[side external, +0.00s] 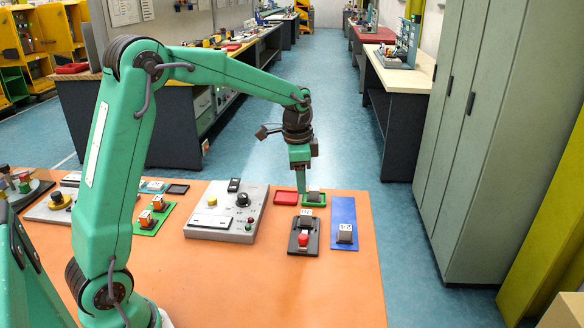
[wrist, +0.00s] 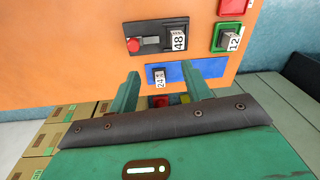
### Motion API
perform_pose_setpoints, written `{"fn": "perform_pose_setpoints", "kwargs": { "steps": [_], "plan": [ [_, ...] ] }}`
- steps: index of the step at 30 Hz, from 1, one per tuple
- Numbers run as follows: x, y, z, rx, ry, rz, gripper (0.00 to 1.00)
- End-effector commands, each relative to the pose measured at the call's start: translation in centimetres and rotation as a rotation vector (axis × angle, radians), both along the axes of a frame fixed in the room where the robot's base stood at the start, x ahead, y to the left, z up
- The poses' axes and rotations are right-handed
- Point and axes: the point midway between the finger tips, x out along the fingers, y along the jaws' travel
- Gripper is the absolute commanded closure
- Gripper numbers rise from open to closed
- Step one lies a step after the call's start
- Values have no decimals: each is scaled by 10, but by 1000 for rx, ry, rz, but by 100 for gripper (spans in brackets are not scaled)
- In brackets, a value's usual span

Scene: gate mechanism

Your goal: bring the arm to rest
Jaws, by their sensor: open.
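My gripper (side external: 300,188) hangs pointing down near the far right part of the orange table, close to the green mat in the side external view. In the wrist view its two green fingers (wrist: 160,70) are spread apart with nothing held between them. The fingertips overlap the blue mat (wrist: 207,68) in that picture. Their height above the table is hard to tell. My arm is stretched out over the table, with its upper link sloping down to the wrist.
A black mechanism (side external: 316,240) with a red knob carries a block marked 48 (wrist: 178,40). A block marked 24 (wrist: 159,80) sits on the blue mat, one marked 12 (wrist: 233,41) on the green mat. A red tray (side external: 285,197) and grey control box (side external: 222,225) are nearby. The front table is clear.

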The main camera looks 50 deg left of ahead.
Motion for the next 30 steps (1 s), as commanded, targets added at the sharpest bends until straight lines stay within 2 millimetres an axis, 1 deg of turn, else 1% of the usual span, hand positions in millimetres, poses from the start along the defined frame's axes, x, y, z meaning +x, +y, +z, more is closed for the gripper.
{"fn": "perform_pose_setpoints", "kwargs": {
  "steps": [1,6,15,21,30],
  "plan": [
    [-8,-4,10,0,-17,18,51],
    [-34,-15,35,-6,-64,89,51],
    [-86,-33,68,-29,-145,213,51],
    [-122,-43,82,-51,-197,296,51],
    [-175,-56,90,-97,-277,416,51]
  ]
}}
